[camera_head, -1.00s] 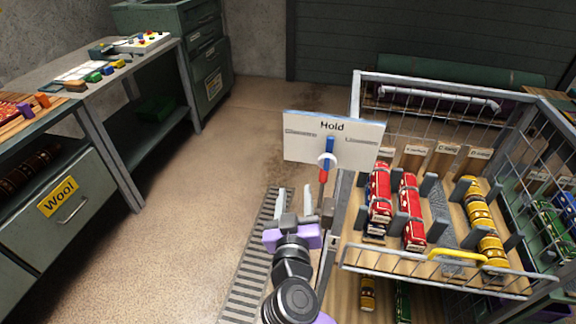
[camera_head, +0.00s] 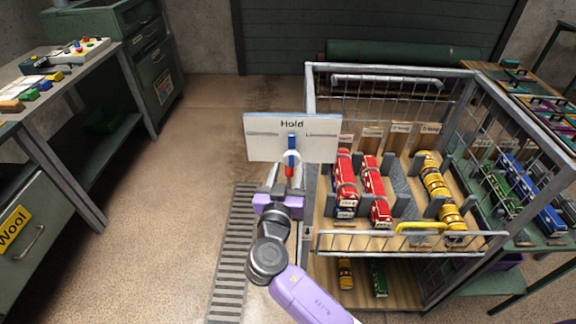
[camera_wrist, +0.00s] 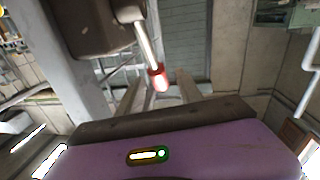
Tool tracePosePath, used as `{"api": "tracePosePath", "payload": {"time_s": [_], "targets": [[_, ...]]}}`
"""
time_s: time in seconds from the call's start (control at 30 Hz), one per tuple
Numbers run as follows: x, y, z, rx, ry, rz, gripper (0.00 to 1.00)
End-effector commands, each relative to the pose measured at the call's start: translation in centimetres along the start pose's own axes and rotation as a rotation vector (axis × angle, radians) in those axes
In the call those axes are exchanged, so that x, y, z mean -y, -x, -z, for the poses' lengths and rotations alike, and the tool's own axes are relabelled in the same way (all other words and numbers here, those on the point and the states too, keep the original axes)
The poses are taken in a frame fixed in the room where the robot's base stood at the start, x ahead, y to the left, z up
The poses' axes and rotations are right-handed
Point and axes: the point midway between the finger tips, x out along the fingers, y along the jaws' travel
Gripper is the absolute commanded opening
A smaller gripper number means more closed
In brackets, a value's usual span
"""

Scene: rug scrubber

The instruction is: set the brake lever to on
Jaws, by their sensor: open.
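The brake lever (camera_head: 289,170) hangs under a white plate (camera_head: 262,146) that reads "Hold". It has a blue upper part, a pale round middle and a red lower end, and stands nearly upright. In the wrist view its red tip (camera_wrist: 157,78) hangs on a pale rod from a dark block. My gripper (camera_head: 286,176) is open just below the plate, with its fingers on either side of the red end in the head view. In the wrist view the tip shows between my fingers (camera_wrist: 158,90); I cannot tell whether they touch it.
A floor grate (camera_head: 233,250) lies below. Open floor and a workbench (camera_head: 90,75) are at left.

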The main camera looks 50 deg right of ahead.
Motion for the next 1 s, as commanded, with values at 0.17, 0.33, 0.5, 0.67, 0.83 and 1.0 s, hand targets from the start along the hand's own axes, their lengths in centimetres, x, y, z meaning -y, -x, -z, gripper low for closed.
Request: {"api": "tracePosePath", "payload": {"time_s": [0.17, 0.33, 0.5, 0.67, 0.83, 1.0], "targets": [[0.0, -0.51, -0.02, 0.0, -0.001, 0.001, 0.43], [0.01, -0.49, -0.04, 0.0, 0.0, 0.001, 0.43], [0.01, -0.48, -0.03, 0.0, 0.0, 0.001, 0.1], [0.01, -0.47, -0.03, 0.0, 0.0, 0.001, 0.0], [0.01, -0.46, -0.03, 0.0, 0.0, 0.001, 0.0], [0.02, -0.46, -0.02, 0.0, 0.0, 0.001, 0.0]]}}
